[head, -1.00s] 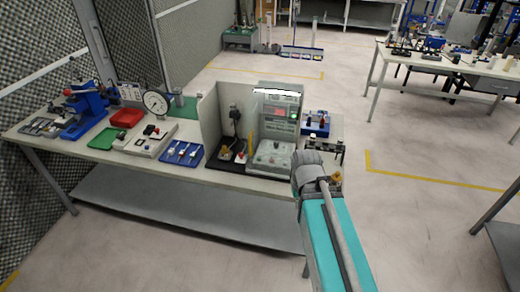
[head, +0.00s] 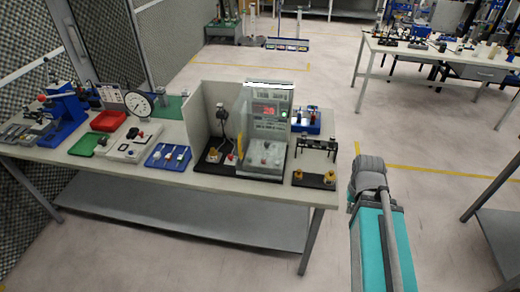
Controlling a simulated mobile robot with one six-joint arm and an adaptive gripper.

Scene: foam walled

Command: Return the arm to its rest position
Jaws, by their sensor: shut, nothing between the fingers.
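My arm shows in the head view as a teal link (head: 372,245) with a grey joint (head: 368,172) at its far end. It stands at the lower right, over the floor and to the right of the workbench (head: 110,170). A gap of bare floor shows between the arm and the bench's right end in the picture. My gripper is not visible; no fingers show past the grey joint.
The bench holds a dial gauge (head: 138,104), a red tray (head: 108,121), a blue tray (head: 168,157), a grey panel unit (head: 268,112) and a black fixture (head: 316,162). Another table (head: 420,52) stands at the back right. Open floor (head: 410,135) lies between.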

